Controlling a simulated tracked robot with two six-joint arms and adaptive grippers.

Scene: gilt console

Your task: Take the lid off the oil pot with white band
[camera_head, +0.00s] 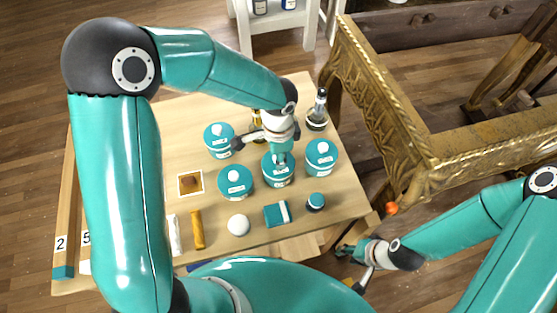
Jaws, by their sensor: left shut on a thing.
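Several round teal pots with pale bands or labels stand on the wooden table. The middle pot (277,178) is under my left gripper (280,156), which comes down on its top from above. The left gripper is shut on what looks like the knob of this pot's lid; the fingers hide part of it. The lid looks seated on the pot, with no clear gap visible. Whether this pot's band differs from the others is too small to tell. My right gripper (348,266) is low at the right, beyond the table's front edge, with its fingers spread and empty.
Other teal pots stand close by, at the right (321,157), front left (235,183) and back left (220,140). A dark bottle (317,112) stands behind. A white ball (238,225), teal box (277,214) and small jar (316,202) lie in front. A gilt console (375,110) is at right.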

